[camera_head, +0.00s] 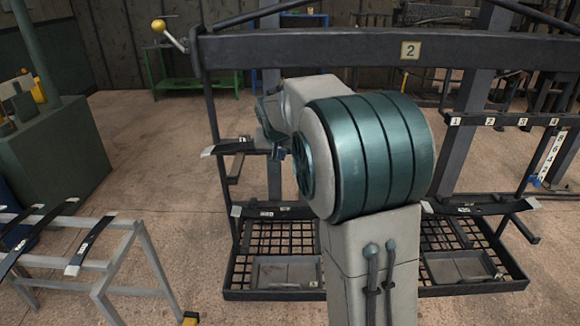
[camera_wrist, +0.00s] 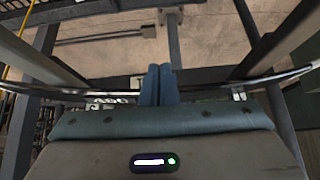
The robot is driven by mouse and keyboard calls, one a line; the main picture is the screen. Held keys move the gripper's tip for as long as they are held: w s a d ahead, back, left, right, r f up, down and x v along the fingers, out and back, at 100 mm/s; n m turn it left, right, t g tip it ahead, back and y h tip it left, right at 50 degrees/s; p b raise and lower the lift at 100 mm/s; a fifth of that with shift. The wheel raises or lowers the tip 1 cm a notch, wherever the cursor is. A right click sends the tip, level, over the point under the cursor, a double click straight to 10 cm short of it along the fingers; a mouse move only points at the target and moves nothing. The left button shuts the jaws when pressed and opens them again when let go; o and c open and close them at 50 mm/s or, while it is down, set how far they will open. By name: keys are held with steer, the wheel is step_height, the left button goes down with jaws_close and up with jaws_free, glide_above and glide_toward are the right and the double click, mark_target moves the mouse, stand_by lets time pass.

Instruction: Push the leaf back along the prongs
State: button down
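A dark, slightly curved leaf (camera_head: 232,148) with a pale tip lies on the upper prongs (camera_head: 233,168) of rack 2, to the left of my arm. Its right part is hidden behind my arm. In the wrist view a long dark leaf (camera_wrist: 62,94) with a pale label runs across the picture, crossing near my fingers. My gripper (camera_wrist: 160,68) has its two blue fingers side by side with no visible gap, and nothing shows between them. In the head view my gripper (camera_head: 277,153) is beside the leaf, mostly covered by my arm. I cannot tell whether the fingers touch the leaf.
Rack 2's top beam (camera_head: 320,48) and uprights stand close around my arm. Lower down are another leaf (camera_head: 285,211) and a mesh base with trays (camera_head: 285,273). A grey stand (camera_head: 150,262) with several leaves is at the left. Floor is clear between stand and rack.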

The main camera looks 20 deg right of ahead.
steer(key=shift+w+d+r+p, duration=0.1)
steer(key=shift+w+d+p, duration=0.15)
steer(key=shift+w, duration=0.45)
steer(key=s+a+b, duration=0.2)
steer(key=s+b, duration=0.2)
steer(key=s, duration=0.1)
steer(key=shift+s, duration=0.4)
steer(key=s+a+f+n+g, duration=0.1)
steer(key=s+f, duration=0.2)
steer(key=s, duration=0.7)
steer(key=s+a+f+n+g+y, duration=0.1)
steer(key=s+f, duration=0.2)
steer(key=s, duration=0.7)
steer(key=s+a+f+n+g+y, duration=0.1)
steer(key=s+f, duration=0.1)
steer(key=s, duration=0.8)
steer(key=shift+f+n, duration=0.3)
steer(key=shift+f, duration=0.1)
